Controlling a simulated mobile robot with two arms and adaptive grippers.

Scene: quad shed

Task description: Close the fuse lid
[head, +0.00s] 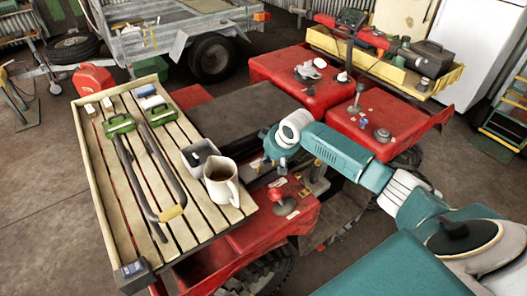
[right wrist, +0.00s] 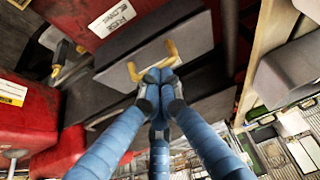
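In the right wrist view, a grey panel (right wrist: 192,40) with a yellow U-shaped handle (right wrist: 152,58) lies ahead of my right gripper (right wrist: 157,80); it looks like the fuse lid. The gripper's blue fingers come together at their tips just in front of the handle. I cannot tell whether they touch it, and nothing shows between them. In the head view my right gripper (head: 281,163) is beside the quad's seat, partly hidden by its own wrist. The lid is not clearly made out there. My left gripper is not in view.
A slatted rack (head: 105,190) on the red quad carries a mug (head: 222,183), a grey box (head: 200,156), a bent dark bar and green items. A red-knobbed lever (head: 283,203) stands close to my gripper. A trailer (head: 170,40) is behind.

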